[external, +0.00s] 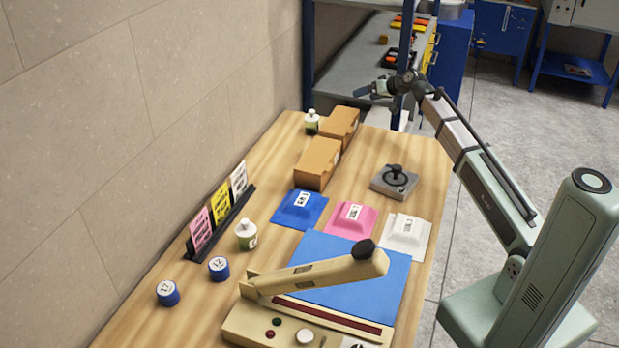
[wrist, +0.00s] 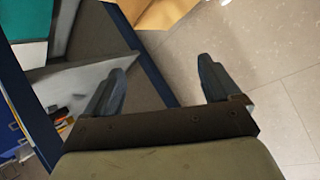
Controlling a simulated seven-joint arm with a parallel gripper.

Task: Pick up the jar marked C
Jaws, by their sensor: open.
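Two blue jars with white marked lids stand at the table's near left, one nearer (external: 168,293) and one farther (external: 219,268). My gripper (external: 372,90) is raised beyond the table's far right end, away from all of these. In the wrist view my gripper (wrist: 165,75) is open, with nothing between its fingers. No jar shows in the wrist view.
Two cardboard boxes (external: 317,163) stand near the far jar. A card rack (external: 222,225) stands along the wall. A lever press (external: 310,318) fills the near end, beside a blue sheet (external: 340,270). Blue, pink and white packets lie mid-table. A shelf post (external: 405,40) is close to my gripper.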

